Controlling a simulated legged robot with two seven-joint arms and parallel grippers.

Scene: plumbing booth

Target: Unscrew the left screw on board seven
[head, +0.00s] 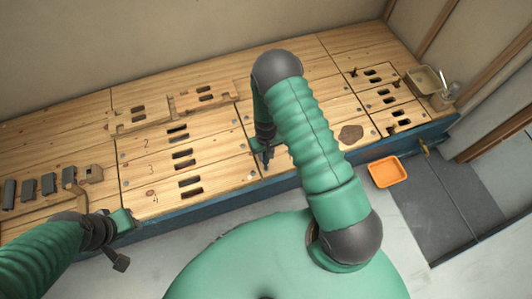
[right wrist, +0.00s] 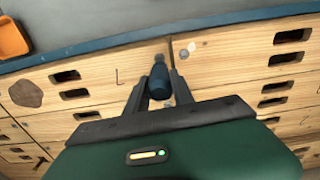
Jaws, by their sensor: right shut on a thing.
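My right gripper (head: 266,160) points down at the bench's front edge. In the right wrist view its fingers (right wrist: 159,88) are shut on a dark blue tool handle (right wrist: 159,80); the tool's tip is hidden. A mark like an upside-down seven (right wrist: 118,77) is on the light wooden board (right wrist: 205,75) beside the gripper, with slots to its left. A small round screw head (right wrist: 184,53) shows just right of the fingers; whether the tool touches any screw cannot be told. My left gripper (head: 118,238) hangs at the bench's front left; its jaw opening is unclear.
Slotted boards marked 2, 3 and 4 (head: 155,170) lie left of my right arm. Grey blocks (head: 28,188) stand at the far left. An orange tray (head: 388,172) is on the floor at the right. A beige bin (head: 426,80) sits at the bench's right end.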

